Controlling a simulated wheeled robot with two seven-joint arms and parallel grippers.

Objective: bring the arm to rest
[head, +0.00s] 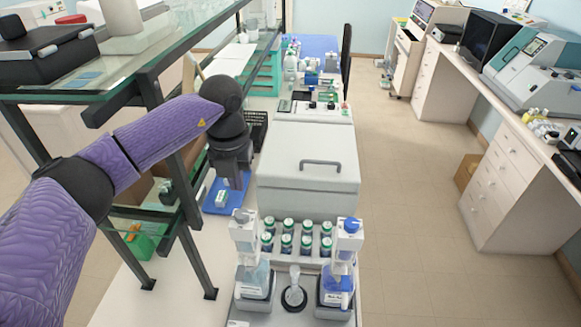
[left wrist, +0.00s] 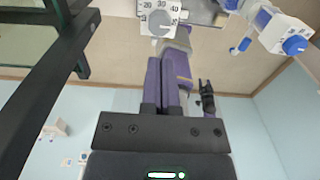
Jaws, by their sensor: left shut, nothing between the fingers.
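My left arm, purple with black joints, comes in from the left in the head view. My left gripper (head: 233,177) hangs pointing down beside the shelf frame, above a blue tray (head: 215,200) on the bench. It is shut and empty. Its black mount (left wrist: 165,132) fills the lower middle of the left wrist view. The fingertips are hard to make out in the head view.
Two dispenser bottles (head: 253,283) (head: 337,285) stand at the front, near a rack of green-capped vials (head: 287,243). A grey lidded box (head: 308,170) stands right of my gripper. Glass shelves on a dark frame (head: 165,135) crowd the left. The aisle floor (head: 410,190) is clear.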

